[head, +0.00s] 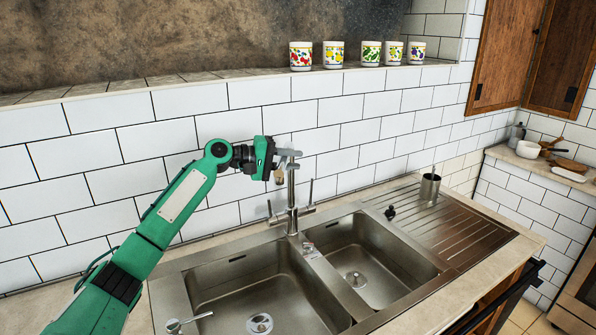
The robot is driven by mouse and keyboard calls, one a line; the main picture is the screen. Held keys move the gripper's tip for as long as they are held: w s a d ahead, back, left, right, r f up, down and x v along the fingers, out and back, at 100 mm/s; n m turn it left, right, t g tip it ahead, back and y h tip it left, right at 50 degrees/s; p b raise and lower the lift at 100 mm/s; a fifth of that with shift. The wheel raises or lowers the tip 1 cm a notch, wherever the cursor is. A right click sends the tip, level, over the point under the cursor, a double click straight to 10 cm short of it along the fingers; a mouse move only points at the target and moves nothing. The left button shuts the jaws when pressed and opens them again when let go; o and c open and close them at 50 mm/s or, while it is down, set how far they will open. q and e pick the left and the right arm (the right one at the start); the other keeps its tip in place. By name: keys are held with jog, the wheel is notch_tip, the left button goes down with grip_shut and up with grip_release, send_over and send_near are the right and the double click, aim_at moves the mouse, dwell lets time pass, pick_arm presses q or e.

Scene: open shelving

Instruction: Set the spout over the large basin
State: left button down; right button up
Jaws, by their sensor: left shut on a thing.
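The metal faucet (291,198) stands upright on the sink's back rim, near the divider between two basins. Its spout (288,153) is at the top of the column, with my left gripper (278,166) shut on it from the left. The gripper hides part of the spout, so its exact direction is hard to tell. The large basin (292,282) is at the left, below and in front of the gripper, and is empty. The small basin (365,238) is to its right and is also empty. My right gripper is not in view.
A ribbed drainboard (445,232) on the right holds a metal cup (430,187) and a small dark object (390,212). Several patterned mugs (333,54) stand on the ledge above. The white tiled wall (160,140) is close behind the faucet.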

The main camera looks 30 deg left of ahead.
pick_arm(q)
jog(key=shift+s+a+f+m+g+h, duration=0.1)
jog(key=shift+s+a+m+g+h, duration=0.15)
jog(key=shift+a+m+g+h, duration=0.2)
jog(key=shift+s+a+m+g+h+b, duration=0.25)
jog(key=shift+a+m+g+h+b, duration=0.15)
jog(key=shift+a+m+g, duration=0.2)
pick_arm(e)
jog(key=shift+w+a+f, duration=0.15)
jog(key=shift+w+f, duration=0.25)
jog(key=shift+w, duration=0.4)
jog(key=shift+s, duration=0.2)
pick_arm(q)
jog(key=c, duration=1.2)
grip_release()
jog(key=shift+s+a, duration=0.1)
jog(key=shift+a, duration=0.05)
jog(key=b+v, duration=0.3)
jog(key=v, duration=1)
jog(key=shift+s+a, duration=0.15)
jog(key=shift+a, duration=0.05)
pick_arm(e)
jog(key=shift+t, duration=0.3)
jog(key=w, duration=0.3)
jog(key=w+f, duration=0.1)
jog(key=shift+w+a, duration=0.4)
